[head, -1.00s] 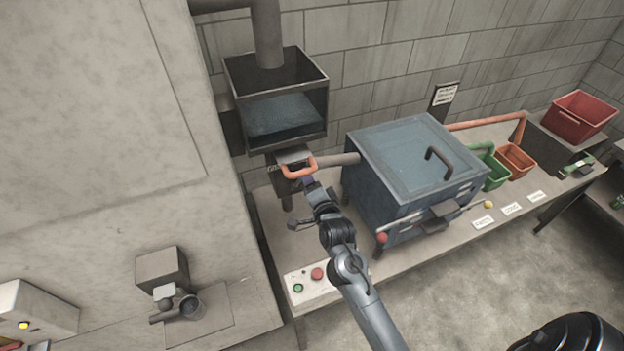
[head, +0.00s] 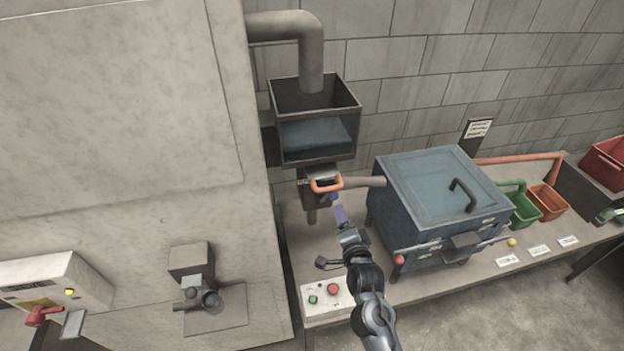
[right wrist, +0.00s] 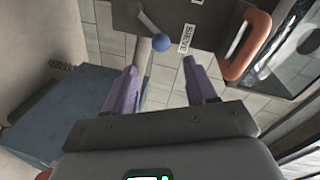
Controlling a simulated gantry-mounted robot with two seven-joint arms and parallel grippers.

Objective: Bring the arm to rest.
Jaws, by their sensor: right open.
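My right gripper (head: 340,214) is in the middle of the head view, just below an orange handle (head: 326,186) under the hopper. In the right wrist view its two purple fingers (right wrist: 165,75) stand apart with nothing between them. A blue ball knob on a lever (right wrist: 162,43) shows beyond the fingertips, and the orange handle (right wrist: 247,46) is to the upper right. The fingers look clear of both. The blue knob also shows in the head view (head: 333,197). My left gripper is out of view.
The open-topped hopper (head: 318,156) stands above the handle. A blue lidded box (head: 430,185) sits on the bench to the right, with green (head: 524,211) and orange (head: 549,202) bins beyond. A button panel (head: 325,295) is at the bench's front left.

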